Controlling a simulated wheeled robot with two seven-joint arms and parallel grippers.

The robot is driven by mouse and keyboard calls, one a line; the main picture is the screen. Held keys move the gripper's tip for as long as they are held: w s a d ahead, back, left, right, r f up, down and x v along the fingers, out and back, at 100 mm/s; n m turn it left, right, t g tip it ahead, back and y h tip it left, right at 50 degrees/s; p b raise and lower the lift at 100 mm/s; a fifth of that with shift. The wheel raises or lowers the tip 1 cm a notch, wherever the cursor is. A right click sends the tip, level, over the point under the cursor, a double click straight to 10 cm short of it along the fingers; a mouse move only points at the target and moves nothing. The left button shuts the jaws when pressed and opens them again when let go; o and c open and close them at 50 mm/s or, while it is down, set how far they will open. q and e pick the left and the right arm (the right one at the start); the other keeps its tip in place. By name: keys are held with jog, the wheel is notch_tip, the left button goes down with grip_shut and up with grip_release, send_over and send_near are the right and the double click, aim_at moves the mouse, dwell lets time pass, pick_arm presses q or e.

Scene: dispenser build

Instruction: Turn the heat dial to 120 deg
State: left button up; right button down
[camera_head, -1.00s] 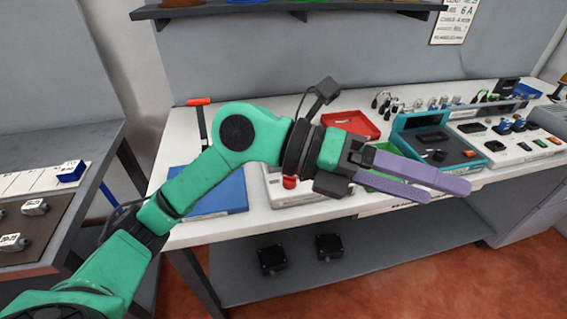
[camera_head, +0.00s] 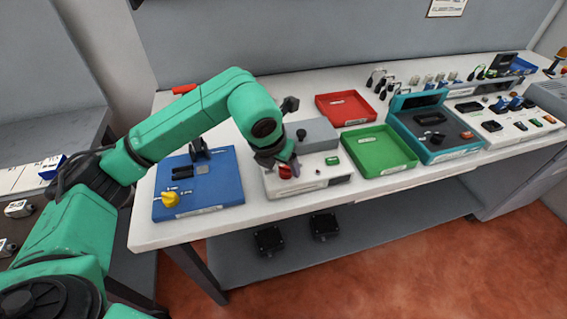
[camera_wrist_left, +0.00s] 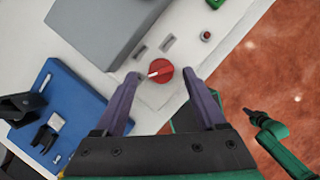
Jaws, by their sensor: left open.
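The red round dial (camera_head: 286,171) sits on the front of a white and grey device (camera_head: 312,182); I take it as the heat dial, though its markings are too small to read. In the left wrist view the red dial (camera_wrist_left: 160,71) has a white pointer line toward the left. My left gripper (camera_wrist_left: 158,80) is open, with one purple finger on each side of the dial; whether they touch it I cannot tell. In the head view my left gripper (camera_head: 284,160) points down at the device and its fingers are mostly hidden.
A blue board (camera_head: 222,187) with a yellow knob (camera_head: 170,199) lies left of the device. A green tray (camera_head: 378,150), a red tray (camera_head: 345,107) and a teal unit (camera_head: 447,151) stand to the right. The bench front edge is close to the device.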

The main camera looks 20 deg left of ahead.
pick_arm(q)
jog(key=shift+w+d+f, duration=0.15)
jog(key=shift+f, duration=0.45)
pick_arm(e)
jog(key=shift+a+r, duration=0.1)
pick_arm(q)
grip_shut()
pick_arm(e)
jog(key=shift+w+a, duration=0.1)
jog(key=shift+a, duration=0.15)
